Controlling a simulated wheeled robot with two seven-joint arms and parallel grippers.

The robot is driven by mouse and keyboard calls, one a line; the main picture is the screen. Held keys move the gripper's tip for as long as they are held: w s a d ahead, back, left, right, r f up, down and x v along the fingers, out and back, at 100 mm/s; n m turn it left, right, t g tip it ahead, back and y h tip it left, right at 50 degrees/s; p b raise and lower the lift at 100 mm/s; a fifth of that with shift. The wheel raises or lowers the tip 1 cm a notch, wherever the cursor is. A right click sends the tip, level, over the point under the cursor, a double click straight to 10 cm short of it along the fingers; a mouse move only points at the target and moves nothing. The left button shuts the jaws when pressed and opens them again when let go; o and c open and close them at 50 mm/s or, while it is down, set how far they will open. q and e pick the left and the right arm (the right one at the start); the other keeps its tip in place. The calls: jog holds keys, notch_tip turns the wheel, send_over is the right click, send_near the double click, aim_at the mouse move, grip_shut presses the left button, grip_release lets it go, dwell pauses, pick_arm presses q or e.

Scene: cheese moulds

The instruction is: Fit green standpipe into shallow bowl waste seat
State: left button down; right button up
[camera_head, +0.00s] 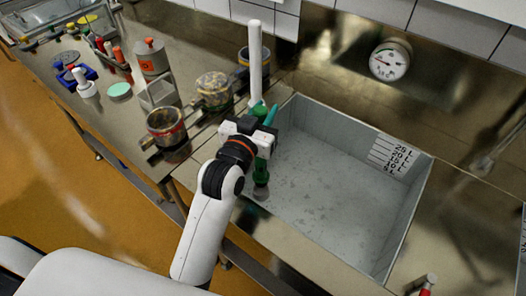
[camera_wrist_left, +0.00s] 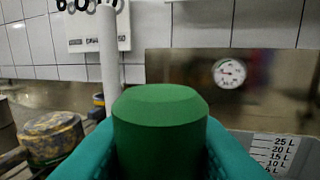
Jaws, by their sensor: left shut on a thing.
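The green standpipe (camera_head: 262,172) hangs roughly upright from my left gripper (camera_head: 266,112), at the left end of the grey basin (camera_head: 335,190). In the left wrist view the green standpipe (camera_wrist_left: 160,125) stands between the teal fingers of my left gripper (camera_wrist_left: 160,150), which are shut on it. Its lower end shows against the basin's left side in the head view; I cannot tell whether it touches anything. I cannot make out the waste seat. My right gripper is not in view.
A white upright pipe (camera_head: 255,60) stands behind my gripper. Several jars and pots, including a spotted pot (camera_head: 213,90), crowd the steel counter at left. A round gauge (camera_head: 390,60) is on the back wall. The basin's middle and right are clear.

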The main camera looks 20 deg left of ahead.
pick_arm(q)
notch_tip(320, 180, down, 2)
jog(key=shift+s, duration=0.15)
jog(key=shift+f, duration=2.05)
jog(key=c, duration=1.1)
grip_release()
jog(key=shift+c, duration=0.2)
jog(key=s, duration=0.4)
jog(key=s+a+b, duration=0.1)
jog(key=s, duration=0.3)
jog(key=s+b, duration=0.1)
jog(key=s, duration=0.3)
jog(key=shift+a, duration=0.2)
